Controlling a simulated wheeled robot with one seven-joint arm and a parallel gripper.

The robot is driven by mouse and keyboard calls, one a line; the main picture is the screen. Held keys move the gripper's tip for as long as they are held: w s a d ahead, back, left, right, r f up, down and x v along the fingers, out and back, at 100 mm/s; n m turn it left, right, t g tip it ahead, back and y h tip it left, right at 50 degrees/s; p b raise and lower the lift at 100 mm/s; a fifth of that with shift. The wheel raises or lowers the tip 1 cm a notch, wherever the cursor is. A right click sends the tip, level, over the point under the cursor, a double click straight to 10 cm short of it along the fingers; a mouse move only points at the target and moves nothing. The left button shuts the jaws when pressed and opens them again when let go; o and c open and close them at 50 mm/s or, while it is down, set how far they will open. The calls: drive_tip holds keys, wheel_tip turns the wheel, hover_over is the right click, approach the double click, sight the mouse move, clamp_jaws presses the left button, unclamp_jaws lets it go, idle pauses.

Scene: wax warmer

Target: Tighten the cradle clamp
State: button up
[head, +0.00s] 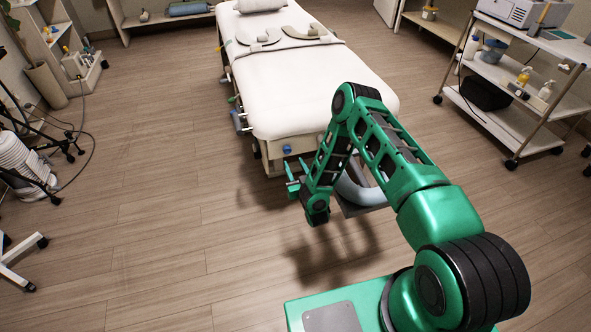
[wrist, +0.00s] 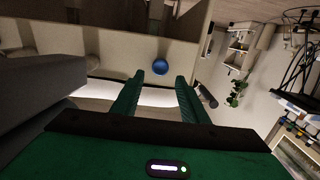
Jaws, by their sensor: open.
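A round blue knob (head: 287,149) sits on the near end of the white massage table, and I take it to be the cradle clamp's knob. A grey-blue padded face cradle (head: 358,190) juts from the same end, partly hidden behind my arm. My gripper (head: 293,178) is in front of this end, near the knob. In the wrist view, my gripper (wrist: 156,92) is open, with nothing between its two green fingers. The blue knob (wrist: 160,66) shows beyond the fingertips, roughly in line with the gap and apart from both fingers. The clamp's tightness cannot be seen.
The massage table (head: 310,85) fills the centre, with small levers (head: 237,100) along its left side. A shelved trolley (head: 520,95) with bottles stands at the right. Shelves and cables are at the far left. The wooden floor (head: 160,200) left of the table is clear.

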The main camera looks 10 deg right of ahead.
sight(288, 152)
drive_tip(key=shift+t, duration=0.3)
drive_tip(key=shift+w+a+f, duration=0.15)
drive_tip(key=shift+w, duration=1.55)
drive_tip(key=shift+w+a+f, duration=0.1)
drive_tip(key=shift+w+a, duration=0.05)
drive_tip(key=shift+w, duration=1.55)
drive_tip(key=shift+w, duration=0.15)
drive_tip(key=c, duration=0.7)
drive_tip(key=m, duration=0.6)
drive_tip(key=shift+c, duration=0.2)
drive_tip(key=m, duration=0.4)
drive_tip(key=shift+d, duration=0.1)
drive_tip(key=m, duration=0.3)
drive_tip(key=shift+m, duration=0.4)
drive_tip(key=o, duration=0.7)
